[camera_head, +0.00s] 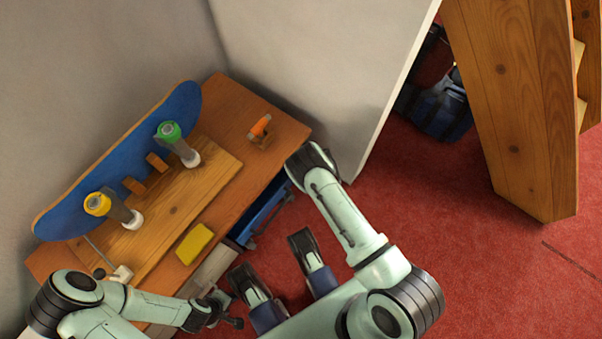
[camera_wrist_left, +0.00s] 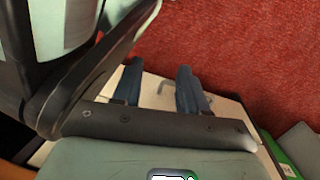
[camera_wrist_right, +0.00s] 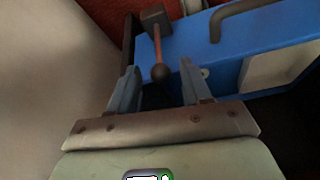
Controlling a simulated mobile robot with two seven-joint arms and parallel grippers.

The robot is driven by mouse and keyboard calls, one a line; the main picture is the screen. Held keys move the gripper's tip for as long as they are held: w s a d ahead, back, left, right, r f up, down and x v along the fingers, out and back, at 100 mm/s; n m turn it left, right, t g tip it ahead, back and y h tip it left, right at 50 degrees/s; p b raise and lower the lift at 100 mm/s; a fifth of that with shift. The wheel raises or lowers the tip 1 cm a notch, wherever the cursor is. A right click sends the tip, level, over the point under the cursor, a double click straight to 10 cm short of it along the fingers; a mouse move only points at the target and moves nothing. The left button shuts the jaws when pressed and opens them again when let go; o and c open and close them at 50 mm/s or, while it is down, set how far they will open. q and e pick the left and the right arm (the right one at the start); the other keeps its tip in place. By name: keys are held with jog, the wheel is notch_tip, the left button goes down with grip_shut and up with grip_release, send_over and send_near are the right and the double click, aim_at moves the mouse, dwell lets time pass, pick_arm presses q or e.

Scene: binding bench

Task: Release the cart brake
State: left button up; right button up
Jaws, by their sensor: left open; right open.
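The blue cart (camera_head: 265,207) stands under the bench; its blue panel (camera_wrist_right: 228,48) fills the upper right of the right wrist view. A lever with a red shaft (camera_wrist_right: 157,45), a dark block at its far end and a dark ball knob (camera_wrist_right: 160,73) at its near end is beside that panel. My right gripper (camera_wrist_right: 158,68) is open, its fingers on either side of the knob with gaps showing. In the head view its fingers are hidden by my wrist. My left gripper (camera_wrist_left: 158,66) is open and empty near the bench's front; it shows small in the head view (camera_head: 222,308).
The wooden bench (camera_head: 228,110) carries a blue curved board (camera_head: 130,150), yellow and green clamps, a yellow block (camera_head: 195,243) and an orange-handled tool (camera_head: 260,126).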

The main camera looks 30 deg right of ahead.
jog(key=shift+b+x, duration=0.4)
jog(key=shift+x, duration=0.75)
pick_arm(q)
jog(key=shift+s+a+f+g, duration=0.1)
jog(key=shift+s+f+g, duration=0.15)
jog(key=shift+s, duration=0.3)
jog(key=shift+s+a+f+g, duration=0.15)
jog(key=shift+s+f, duration=0.15)
jog(key=shift+s, duration=0.25)
jog(key=shift+d, duration=0.1)
